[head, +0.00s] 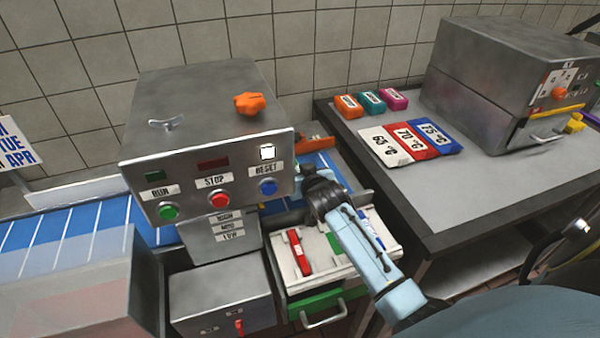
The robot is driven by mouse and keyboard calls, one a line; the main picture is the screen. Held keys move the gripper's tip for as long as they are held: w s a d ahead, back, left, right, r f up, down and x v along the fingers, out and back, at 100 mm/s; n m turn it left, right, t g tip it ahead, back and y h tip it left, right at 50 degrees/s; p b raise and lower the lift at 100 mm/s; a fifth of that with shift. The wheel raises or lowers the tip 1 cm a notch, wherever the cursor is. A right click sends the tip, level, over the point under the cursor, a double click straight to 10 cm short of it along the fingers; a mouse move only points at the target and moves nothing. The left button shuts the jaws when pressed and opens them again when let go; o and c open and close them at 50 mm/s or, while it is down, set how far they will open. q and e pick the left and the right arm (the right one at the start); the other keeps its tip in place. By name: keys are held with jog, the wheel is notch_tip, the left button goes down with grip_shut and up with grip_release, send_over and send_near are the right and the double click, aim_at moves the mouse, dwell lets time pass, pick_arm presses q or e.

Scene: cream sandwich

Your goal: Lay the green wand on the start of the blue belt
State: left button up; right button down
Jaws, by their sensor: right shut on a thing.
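The blue belt (60,232) has white cross lines. It runs under the steel machine and shows again on its right. My right gripper (308,178) is over that right-hand stretch, just right of the machine. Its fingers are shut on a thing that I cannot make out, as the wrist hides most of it. A small green piece (335,243) lies in the open white tray drawer, partly behind my right arm. I cannot tell whether it is the green wand or a marking. My left gripper is not in view.
The steel machine (200,110) has buttons and an orange knob. A red wand (298,252) lies in the white drawer (300,283). An orange piece (315,143) is by the belt behind the gripper. The right table (440,205) bears temperature cards, coloured blocks and a steel box.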

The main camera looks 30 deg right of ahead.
jog(key=shift+f, duration=0.55)
jog(key=c, duration=1.4)
grip_release()
jog(key=shift+s+f, duration=0.1)
jog(key=shift+f, duration=0.05)
jog(key=shift+r, duration=0.35)
jog(key=shift+s+r, duration=0.15)
jog(key=shift+r, duration=0.2)
jog(key=p+v, duration=0.2)
jog(key=v, duration=0.9)
jog(key=shift+s+a+r, duration=0.1)
jog(key=shift+s+r, duration=0.1)
jog(key=shift+r, duration=0.05)
